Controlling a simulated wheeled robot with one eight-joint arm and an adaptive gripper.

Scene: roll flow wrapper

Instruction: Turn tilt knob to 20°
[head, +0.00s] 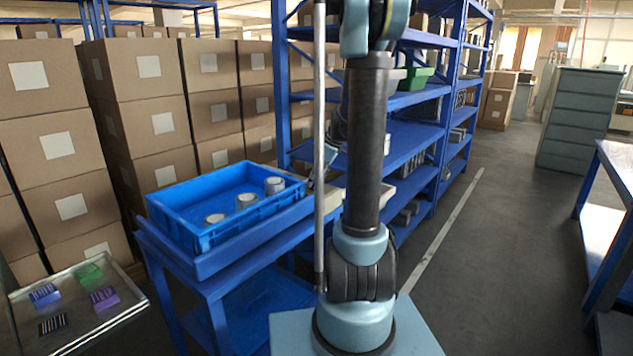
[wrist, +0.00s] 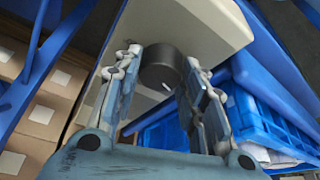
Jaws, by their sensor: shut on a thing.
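The tilt knob (wrist: 160,72) is a dark, round knob with a short white mark on its face, in the middle of the wrist view. It sits on a cream-coloured housing (wrist: 205,28). My gripper (wrist: 165,62) has one finger on each side of the knob and is shut on it. The white mark shows low on the knob's face, right of its middle. I see no degree scale, so I cannot read the angle. In the head view my arm hides the knob and most of the housing.
A blue crate (head: 172,226) with several pale rolls stands on a blue bench (head: 222,266) at left. Stacked cartons (head: 140,65) and blue shelving (head: 405,135) stand behind. A clear tray (head: 80,322) with small coloured blocks is lower left. The floor at right (head: 490,260) is open.

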